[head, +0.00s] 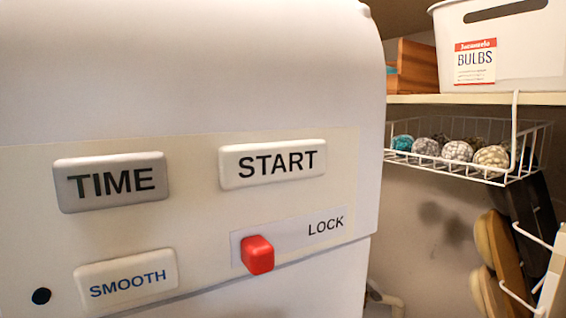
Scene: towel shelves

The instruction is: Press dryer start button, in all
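The white dryer (200,70) fills the left and middle of the head view. Its START button (272,163) is a raised white block with black letters, at the right of the control panel. A grey TIME button (111,182) is to its left. A red switch (257,254) on a LOCK plate (313,233) sits below START, at the left end of that plate. A white SMOOTH button (126,281) is at the lower left. My gripper is not in view, and nothing visible touches the buttons.
Right of the dryer, a shelf (450,99) bears a white BULBS bin (525,50) and a wooden box (415,68). A white wire basket (505,179) with several patterned balls hangs below. Wooden-backed items (495,245) and a white rack (525,300) are at the lower right.

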